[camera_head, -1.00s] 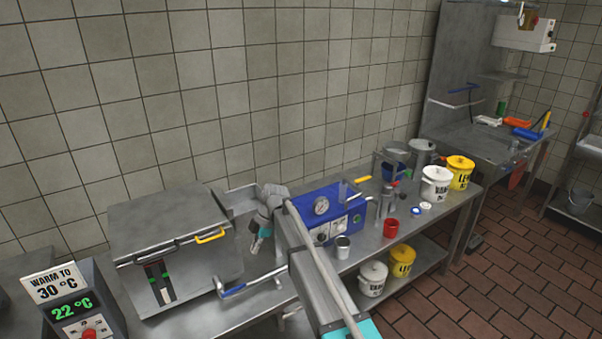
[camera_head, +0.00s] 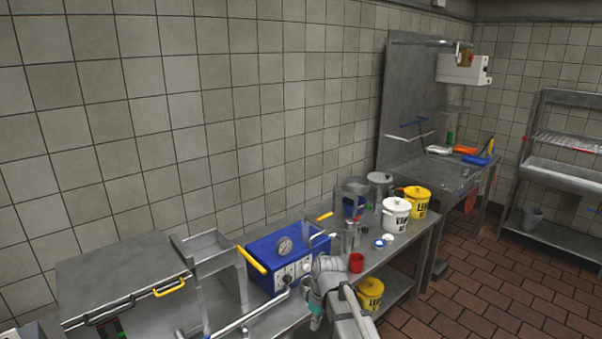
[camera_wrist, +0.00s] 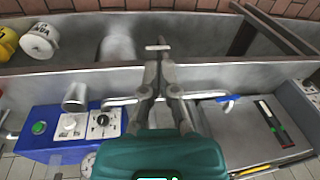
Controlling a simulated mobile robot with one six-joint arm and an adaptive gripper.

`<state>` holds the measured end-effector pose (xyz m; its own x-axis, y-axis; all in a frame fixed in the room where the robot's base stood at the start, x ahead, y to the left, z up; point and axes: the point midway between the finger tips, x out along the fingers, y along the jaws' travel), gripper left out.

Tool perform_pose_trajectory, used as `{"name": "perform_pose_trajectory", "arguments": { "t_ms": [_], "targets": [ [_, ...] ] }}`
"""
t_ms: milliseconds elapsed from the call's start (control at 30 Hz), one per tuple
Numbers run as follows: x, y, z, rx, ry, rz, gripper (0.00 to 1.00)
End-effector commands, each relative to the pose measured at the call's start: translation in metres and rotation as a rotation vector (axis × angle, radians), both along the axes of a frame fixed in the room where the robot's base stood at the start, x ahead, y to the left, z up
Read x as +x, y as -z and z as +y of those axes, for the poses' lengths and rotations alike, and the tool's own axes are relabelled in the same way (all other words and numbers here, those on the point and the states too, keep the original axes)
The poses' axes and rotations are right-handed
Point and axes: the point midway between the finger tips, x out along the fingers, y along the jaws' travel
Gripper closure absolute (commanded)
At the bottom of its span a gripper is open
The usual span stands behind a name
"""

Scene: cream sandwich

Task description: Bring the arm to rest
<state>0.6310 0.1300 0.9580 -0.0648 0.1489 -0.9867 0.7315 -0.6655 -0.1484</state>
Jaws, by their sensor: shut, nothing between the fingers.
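My gripper (camera_wrist: 158,75) is shut and empty in the wrist view, its fingertips together above the steel bench front. In the head view my gripper (camera_head: 315,318) hangs in front of the blue machine (camera_head: 290,253) with a round gauge. The blue machine also shows in the wrist view (camera_wrist: 60,155), at the left of the gripper. My arm (camera_head: 350,315) reaches in from the bottom of the head view and hides part of the bench and shelf.
A steel lidded box (camera_head: 120,285) stands at the left. A red cup (camera_head: 356,262), a white bucket (camera_head: 396,217) and a yellow bucket (camera_head: 416,203) stand along the bench to the right. A steel cup (camera_wrist: 75,97) is left of my gripper. The red-brown floor (camera_head: 520,270) at the right is clear.

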Motion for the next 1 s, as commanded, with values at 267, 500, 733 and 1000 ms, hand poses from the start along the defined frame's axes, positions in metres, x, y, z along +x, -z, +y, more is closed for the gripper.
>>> {"name": "perform_pose_trajectory", "arguments": {
  "t_ms": [267, 500, 733, 1000],
  "targets": [
    [-0.06, 0.002, -0.084, -0.107, 0.492, 0.007, 1.0],
    [-0.089, 0.002, -0.123, -0.159, 0.769, 0.002, 1.0],
    [-0.094, 0.002, -0.131, -0.17, 0.831, 0.0, 1.0],
    [-0.093, 0.002, -0.13, -0.17, 0.827, 0.001, 1.0]
  ]
}}
